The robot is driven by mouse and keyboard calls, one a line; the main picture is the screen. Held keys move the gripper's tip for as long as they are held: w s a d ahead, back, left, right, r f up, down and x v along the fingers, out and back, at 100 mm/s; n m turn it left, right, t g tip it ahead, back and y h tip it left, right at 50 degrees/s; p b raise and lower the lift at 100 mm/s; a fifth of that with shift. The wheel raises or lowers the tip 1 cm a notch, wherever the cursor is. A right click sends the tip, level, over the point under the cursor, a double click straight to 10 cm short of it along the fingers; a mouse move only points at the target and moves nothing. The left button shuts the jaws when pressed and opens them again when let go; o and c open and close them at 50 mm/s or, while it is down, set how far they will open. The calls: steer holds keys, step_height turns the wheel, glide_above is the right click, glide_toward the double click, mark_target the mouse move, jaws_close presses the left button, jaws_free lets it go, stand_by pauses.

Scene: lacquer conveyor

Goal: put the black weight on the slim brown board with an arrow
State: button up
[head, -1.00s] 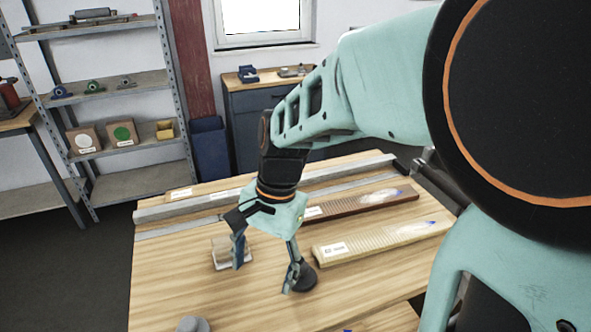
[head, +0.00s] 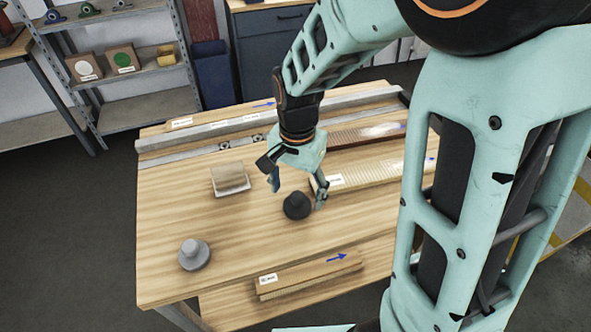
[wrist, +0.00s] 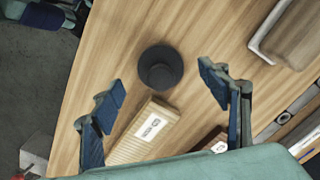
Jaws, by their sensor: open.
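The black weight (head: 297,206) stands upright on the wooden table, left of a pale ribbed board (head: 385,172). My gripper (head: 296,189) is open just above it and points down, one finger to each side. In the wrist view the weight (wrist: 160,68) shows between and slightly beyond the open fingers (wrist: 161,82), with nothing held. A slim brown board with a blue arrow (head: 305,275) lies at the front, on a lower surface. Another thin board with a blue arrow (head: 215,116) lies along the table's back edge, partly behind a grey rail.
A grey weight (head: 194,254) stands at the table's front left. A brown block sits on a white tray (head: 236,192) left of my gripper. A dark brown ribbed board (head: 365,136) and the grey rail (head: 185,140) lie behind.

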mark_target(297, 195)
steer(key=shift+w+f, duration=0.1)
steer(key=shift+f, duration=1.9)
steer(key=shift+d, duration=0.1)
steer(key=shift+c, duration=0.4)
steer(key=shift+r, duration=0.1)
steer(key=c, duration=1.7)
steer(key=shift+c, duration=0.2)
steer(key=shift+r, duration=0.1)
